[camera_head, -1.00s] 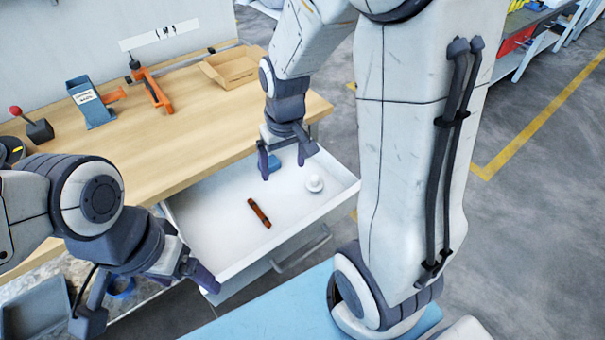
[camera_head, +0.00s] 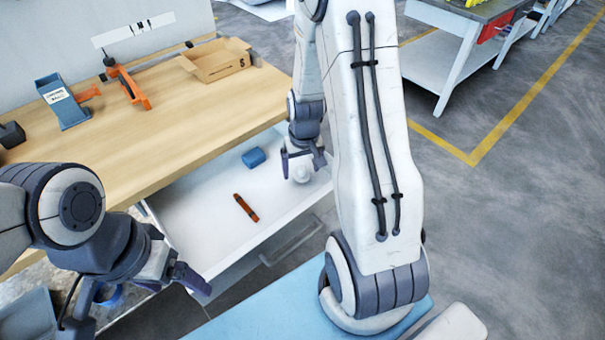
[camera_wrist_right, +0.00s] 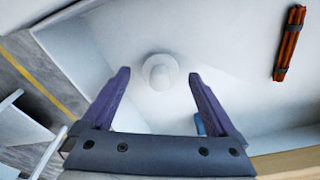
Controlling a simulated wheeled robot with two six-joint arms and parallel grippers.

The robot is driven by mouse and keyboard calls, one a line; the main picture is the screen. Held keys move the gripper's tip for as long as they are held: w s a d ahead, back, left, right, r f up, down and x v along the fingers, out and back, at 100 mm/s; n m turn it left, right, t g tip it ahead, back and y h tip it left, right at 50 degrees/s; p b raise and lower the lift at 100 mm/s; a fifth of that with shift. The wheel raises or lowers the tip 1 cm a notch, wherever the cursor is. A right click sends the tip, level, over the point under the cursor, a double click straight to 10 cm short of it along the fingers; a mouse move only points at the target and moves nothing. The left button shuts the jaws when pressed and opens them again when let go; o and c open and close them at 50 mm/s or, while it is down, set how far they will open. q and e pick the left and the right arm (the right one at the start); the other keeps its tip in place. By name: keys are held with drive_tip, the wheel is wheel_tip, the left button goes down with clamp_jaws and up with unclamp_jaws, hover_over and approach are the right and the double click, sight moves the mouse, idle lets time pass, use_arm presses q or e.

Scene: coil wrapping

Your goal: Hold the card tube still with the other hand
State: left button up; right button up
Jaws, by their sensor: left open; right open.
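No thing in view is plainly a card tube. An orange-brown stick with dark bands (camera_head: 246,208) lies in the open white drawer (camera_head: 205,235); the stick also shows at upper right in the right wrist view (camera_wrist_right: 290,43). A white round piece (camera_head: 302,173) sits in the drawer's right part. My right gripper (camera_head: 303,165) is open and empty around or above it; in the right wrist view the white piece (camera_wrist_right: 160,71) shows ahead, between and beyond the fingertips. My left gripper (camera_head: 138,292) is open and empty, left of the drawer's front.
A blue piece (camera_head: 254,158) lies at the drawer's back, beside the wooden bench (camera_head: 180,125). On the bench are a cardboard box (camera_head: 215,62), an orange tool (camera_head: 128,88) and a blue labelled holder (camera_head: 66,103). A light blue surface (camera_head: 260,316) is in front.

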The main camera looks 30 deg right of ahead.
drive_tip(key=shift+w+f, duration=0.1)
drive_tip(key=shift+f, duration=0.7)
drive_tip(key=c, duration=1.4)
drive_tip(key=shift+r, duration=0.1)
